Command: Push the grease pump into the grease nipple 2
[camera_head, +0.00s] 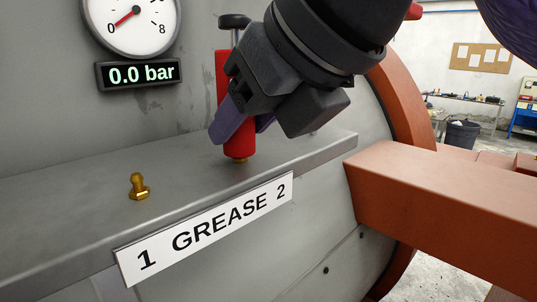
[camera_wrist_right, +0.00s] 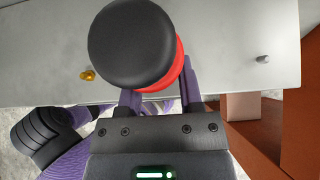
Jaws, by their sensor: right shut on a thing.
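The grease pump (camera_head: 222,75) is a red cylinder with a black knob on a thin rod, standing nearly upright over the "2" end of the grey ledge. My right gripper (camera_head: 243,125) is shut around its red body with purple fingers. A bit of brass (camera_head: 239,160) shows right under the pump, at the ledge; I cannot tell how far grease nipple 2 sits inside the pump. Brass grease nipple 1 (camera_head: 139,187) stands bare to the left. In the right wrist view the black knob (camera_wrist_right: 132,45) hides most of the pump. My left gripper is not seen.
A gauge (camera_head: 130,22) and a "0.0 bar" display (camera_head: 138,74) are on the wall behind. A "1 GREASE 2" label (camera_head: 205,229) runs along the ledge's front edge. An orange beam (camera_head: 440,205) juts out at the right. A small grey peg (camera_wrist_right: 262,59) stands right of the pump.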

